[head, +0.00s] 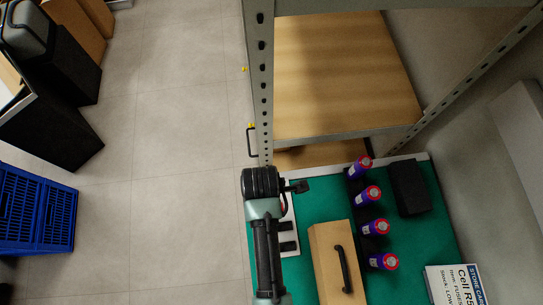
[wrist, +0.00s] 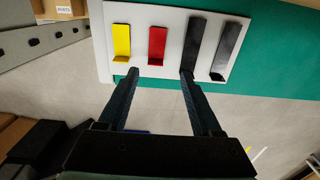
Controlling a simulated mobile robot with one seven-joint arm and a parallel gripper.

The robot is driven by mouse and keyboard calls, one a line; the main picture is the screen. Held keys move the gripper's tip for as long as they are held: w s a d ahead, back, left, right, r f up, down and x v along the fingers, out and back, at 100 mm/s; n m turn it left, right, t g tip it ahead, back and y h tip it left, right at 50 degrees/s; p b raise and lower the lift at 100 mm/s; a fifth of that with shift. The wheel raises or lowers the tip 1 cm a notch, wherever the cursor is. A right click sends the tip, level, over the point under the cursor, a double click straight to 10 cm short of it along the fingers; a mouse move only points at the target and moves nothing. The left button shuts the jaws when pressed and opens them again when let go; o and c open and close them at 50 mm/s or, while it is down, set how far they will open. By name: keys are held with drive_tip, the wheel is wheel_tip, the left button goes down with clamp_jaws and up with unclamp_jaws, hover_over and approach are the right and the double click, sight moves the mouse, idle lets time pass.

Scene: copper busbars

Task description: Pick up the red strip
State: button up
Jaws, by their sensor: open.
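The red strip (wrist: 157,46) lies on a light grey board (wrist: 180,18) in the wrist view, between a yellow strip (wrist: 121,42) on its left and two black strips on its right. Its lower end looks bent up. My gripper (wrist: 160,72) is open and empty. In the wrist view its left fingertip is just below and left of the red strip, and its right fingertip is at the foot of the nearer black strip (wrist: 194,42). In the head view my gripper (head: 300,187) is over the board's far end; my arm hides the red strip there.
The other black strip (wrist: 227,50) is to the right. In the head view, a green mat (head: 307,208) carries a wooden box with a black handle (head: 335,262), several red-and-blue cylinders (head: 368,194) and a black block (head: 408,187). A perforated metal post (head: 261,80) stands close beyond my gripper.

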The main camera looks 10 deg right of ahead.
drive_tip(key=f, duration=0.4)
drive_tip(key=shift+w+f, duration=0.15)
drive_tip(key=shift+w, duration=0.15)
drive_tip(key=c, duration=0.9)
